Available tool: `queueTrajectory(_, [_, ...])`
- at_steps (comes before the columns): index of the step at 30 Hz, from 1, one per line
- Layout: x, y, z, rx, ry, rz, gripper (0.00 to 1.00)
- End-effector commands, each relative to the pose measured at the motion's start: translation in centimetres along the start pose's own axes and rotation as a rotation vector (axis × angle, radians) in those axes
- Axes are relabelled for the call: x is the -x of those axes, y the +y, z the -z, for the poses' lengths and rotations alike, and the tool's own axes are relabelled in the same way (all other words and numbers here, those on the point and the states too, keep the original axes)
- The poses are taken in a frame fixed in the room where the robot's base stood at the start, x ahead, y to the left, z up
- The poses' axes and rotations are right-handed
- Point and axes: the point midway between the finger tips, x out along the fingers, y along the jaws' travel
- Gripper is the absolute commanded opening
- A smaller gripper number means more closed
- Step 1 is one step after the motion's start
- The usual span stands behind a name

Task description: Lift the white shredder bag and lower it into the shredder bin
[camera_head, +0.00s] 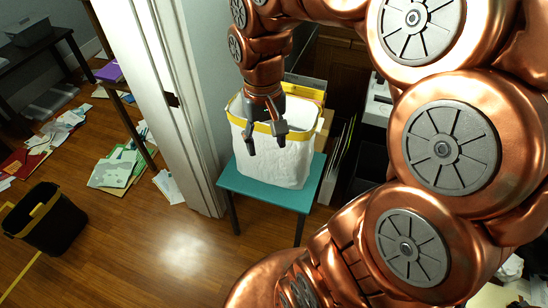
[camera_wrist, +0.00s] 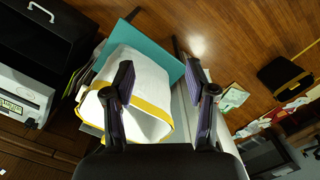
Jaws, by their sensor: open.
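The white shredder bag (camera_head: 291,167) with a yellow rim stands upright on a small teal table (camera_head: 262,194). My gripper (camera_head: 265,147) is open in front of the bag in the head view, with its fingers pointing down and apart. In the wrist view the bag (camera_wrist: 149,84) lies beyond the spread fingers (camera_wrist: 160,72), partly behind the left one. I cannot tell whether a finger touches it. A black bin with a yellow rim (camera_head: 52,222), likely the shredder bin, stands on the floor at the left. It also shows in the wrist view (camera_wrist: 283,78).
A white door frame (camera_head: 170,100) stands close left of the teal table. Papers and folders (camera_head: 112,165) are scattered on the wooden floor. A dark desk (camera_head: 30,48) is at the far left. Floor between bin and table is mostly clear (camera_head: 150,255).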

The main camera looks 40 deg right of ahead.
Motion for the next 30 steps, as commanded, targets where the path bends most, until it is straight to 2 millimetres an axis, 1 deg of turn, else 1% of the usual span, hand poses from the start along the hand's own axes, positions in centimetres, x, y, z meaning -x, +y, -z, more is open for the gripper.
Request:
queueTrajectory(1, [-1.1,1.0,2.0,-0.044,0.009,0.01,0.56])
queueTrajectory(3, [-1.8,2.7,4.4,-0.111,0.02,0.016,0.56])
queueTrajectory(5, [-2.4,4.3,6.4,-0.172,0.03,0.023,0.56])
queueTrajectory(6, [-2.9,5.5,7.7,-0.214,0.035,0.025,0.56])
queueTrajectory(8, [-3.7,7.6,9.6,-0.282,0.047,0.031,0.56])
queueTrajectory(9, [-4.4,9.0,10.7,-0.326,0.049,0.032,0.56])
queueTrajectory(11, [-5.2,11.3,12.2,-0.396,0.059,0.035,0.56])
queueTrajectory(12, [-5.9,12.8,13.0,-0.442,0.061,0.036,0.56])
queueTrajectory(16, [-7.8,17.4,14.8,-0.571,0.07,0.034,0.56])
queueTrajectory(18, [-8.7,19.1,15.3,-0.622,0.068,0.03,0.56])
queueTrajectory(21, [-9.4,21.1,15.7,-0.675,0.071,0.027,0.56])
queueTrajectory(25, [-10.0,22.1,15.9,-0.702,0.072,0.025,0.56])
queueTrajectory(30, [-11.6,22.1,15.9,-0.702,0.066,0.024,0.56])
